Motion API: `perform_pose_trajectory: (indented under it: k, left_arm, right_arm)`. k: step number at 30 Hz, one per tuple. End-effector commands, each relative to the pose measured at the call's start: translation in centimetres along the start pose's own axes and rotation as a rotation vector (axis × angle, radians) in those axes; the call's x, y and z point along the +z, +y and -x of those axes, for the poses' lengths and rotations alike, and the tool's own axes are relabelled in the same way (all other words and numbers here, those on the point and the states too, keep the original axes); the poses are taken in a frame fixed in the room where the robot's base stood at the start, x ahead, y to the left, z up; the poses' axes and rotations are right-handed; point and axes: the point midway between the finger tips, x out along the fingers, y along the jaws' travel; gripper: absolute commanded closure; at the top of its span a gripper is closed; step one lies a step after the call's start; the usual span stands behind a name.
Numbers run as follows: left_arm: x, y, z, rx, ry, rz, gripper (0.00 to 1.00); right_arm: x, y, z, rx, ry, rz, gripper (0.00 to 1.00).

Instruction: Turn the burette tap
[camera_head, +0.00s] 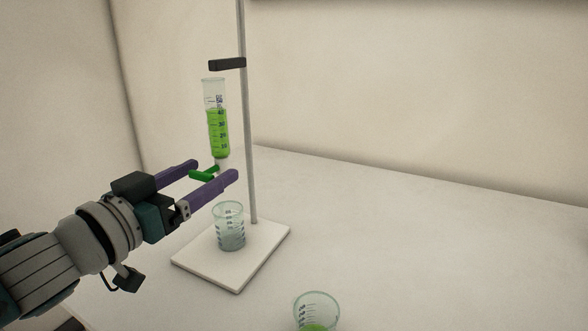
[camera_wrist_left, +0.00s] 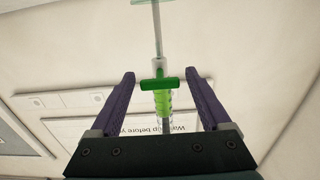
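The burette (camera_head: 218,125) holds bright green liquid and hangs upright at the stand's metal rod (camera_head: 247,130). Its green tap (camera_head: 204,175) is at the lower end. My left gripper (camera_head: 215,169) is open, its two purple fingers on either side of the tap. In the left wrist view, the tap (camera_wrist_left: 160,84) lies crosswise between the open fingers (camera_wrist_left: 162,75), with a gap on each side. A clear beaker (camera_head: 229,232) stands below the burette on the white stand base (camera_head: 265,260); no green liquid shows in it. My right gripper is not in view.
A second beaker (camera_head: 317,312) with green liquid stands at the bottom edge of the head view, partly cut off. A dark clamp (camera_head: 227,64) sticks out from the rod above the burette. The white table (camera_head: 430,240) is clear on the right.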

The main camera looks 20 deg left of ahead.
Motion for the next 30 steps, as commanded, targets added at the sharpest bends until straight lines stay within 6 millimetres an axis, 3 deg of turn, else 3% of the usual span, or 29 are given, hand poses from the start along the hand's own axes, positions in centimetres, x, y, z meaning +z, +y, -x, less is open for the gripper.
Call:
perform_pose_trajectory:
  k: [2,21,26,30]
  left_arm:
    - [0.00,0.01,0.01,0.000,0.000,0.000,0.30]
    - [-0.02,0.00,0.03,0.000,0.001,0.000,1.00]
    - [-0.06,0.00,0.02,0.000,0.000,-0.044,1.00]
    - [-0.08,0.02,0.02,-0.001,0.000,-0.192,1.00]
  right_arm:
    - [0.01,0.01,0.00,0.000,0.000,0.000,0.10]
    - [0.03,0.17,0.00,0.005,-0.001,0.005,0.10]
    - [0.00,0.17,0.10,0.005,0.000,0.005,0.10]
    - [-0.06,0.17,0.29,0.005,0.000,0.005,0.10]
